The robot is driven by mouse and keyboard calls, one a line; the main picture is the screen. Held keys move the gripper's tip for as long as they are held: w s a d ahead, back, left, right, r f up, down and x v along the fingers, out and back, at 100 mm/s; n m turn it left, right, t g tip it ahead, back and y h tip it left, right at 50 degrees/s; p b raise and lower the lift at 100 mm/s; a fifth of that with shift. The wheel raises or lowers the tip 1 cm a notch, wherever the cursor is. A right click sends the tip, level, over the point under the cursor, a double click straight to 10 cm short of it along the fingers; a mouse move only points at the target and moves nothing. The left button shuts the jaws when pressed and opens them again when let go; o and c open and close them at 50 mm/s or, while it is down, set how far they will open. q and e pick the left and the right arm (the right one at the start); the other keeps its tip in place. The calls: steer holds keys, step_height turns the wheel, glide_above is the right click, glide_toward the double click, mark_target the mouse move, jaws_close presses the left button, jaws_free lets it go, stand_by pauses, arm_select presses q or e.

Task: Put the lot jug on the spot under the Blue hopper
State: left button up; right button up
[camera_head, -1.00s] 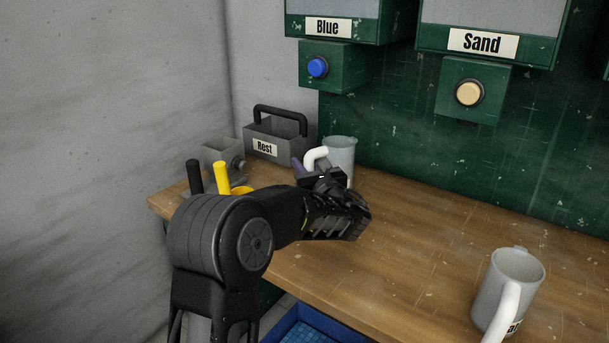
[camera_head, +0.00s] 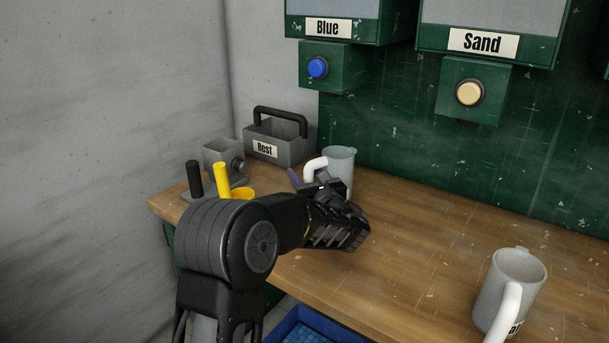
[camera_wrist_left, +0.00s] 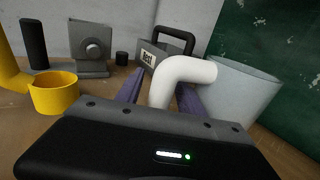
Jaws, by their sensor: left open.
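A pale grey jug (camera_head: 341,160) with a thick white bent handle (camera_head: 316,166) stands at the back of the bench, below and near the Blue hopper (camera_head: 333,30). It also shows in the left wrist view (camera_wrist_left: 240,92). My left gripper (camera_head: 315,182) is open at this jug; in the left wrist view its purple fingers (camera_wrist_left: 160,97) are on either side of the white handle. The jug's base is partly hidden by my gripper, as is any spot under it. A second grey jug (camera_head: 508,285) with a partly hidden label stands at the front right. My right gripper is not in view.
A grey carrier labelled Rest (camera_head: 280,140) stands behind the jug, by the wall. A yellow cup with a handle (camera_wrist_left: 55,92) and a grey fixture (camera_head: 222,160) are to the left. The Sand hopper (camera_head: 485,40) hangs right. The mid-bench (camera_head: 420,240) is clear.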

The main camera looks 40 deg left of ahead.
arm_select(q)
steer(key=shift+r, duration=0.1)
steer(key=v, duration=1.2)
steer(key=shift+w, duration=0.1)
steer(key=shift+c, duration=0.5)
stand_by(1.8)
